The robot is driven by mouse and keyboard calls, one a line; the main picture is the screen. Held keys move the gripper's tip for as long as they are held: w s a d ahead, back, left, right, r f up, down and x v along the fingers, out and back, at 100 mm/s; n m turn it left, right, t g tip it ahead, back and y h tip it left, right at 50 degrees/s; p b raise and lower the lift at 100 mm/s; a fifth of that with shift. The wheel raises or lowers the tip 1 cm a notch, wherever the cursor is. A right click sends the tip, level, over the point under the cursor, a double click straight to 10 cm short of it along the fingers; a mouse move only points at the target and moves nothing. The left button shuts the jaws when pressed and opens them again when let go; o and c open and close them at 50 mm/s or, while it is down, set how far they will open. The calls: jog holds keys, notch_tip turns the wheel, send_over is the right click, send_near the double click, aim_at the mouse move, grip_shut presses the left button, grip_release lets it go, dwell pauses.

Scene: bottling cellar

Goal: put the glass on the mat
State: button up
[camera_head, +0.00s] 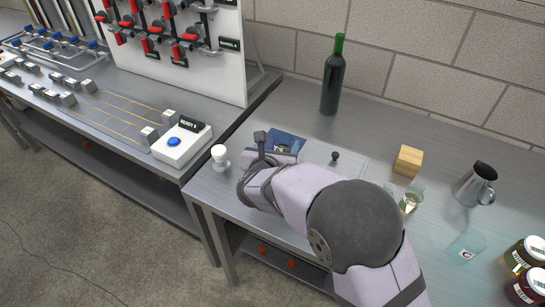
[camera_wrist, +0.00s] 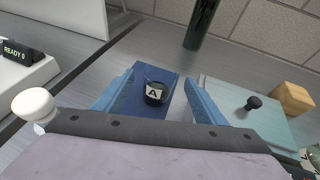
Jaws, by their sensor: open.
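A dark or see-through glass with a white "A" label (camera_wrist: 155,94) stands on the dark blue mat (camera_wrist: 148,115) in the wrist view. The mat also shows in the head view (camera_head: 290,136), partly behind my gripper (camera_head: 264,150). My gripper (camera_wrist: 160,76) is open, with its blue fingers on either side of the mat and the glass. Nothing is visibly gripped. A clear glass with pale liquid (camera_head: 409,204) and a clear vessel labelled "C" (camera_head: 467,246) stand at the right in the head view.
A pale teal sheet (camera_wrist: 235,93) lies right of the mat, with a black knob (camera_wrist: 253,103) on it and a wooden block (camera_head: 408,160) near it. A green bottle (camera_head: 333,78) stands behind. A white knob-topped item (camera_head: 219,155) is left; a metal jug (camera_head: 474,184) is right.

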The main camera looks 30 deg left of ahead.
jog(key=b+v, duration=0.2)
jog(key=v, duration=0.7)
jog(key=shift+s+d, duration=0.1)
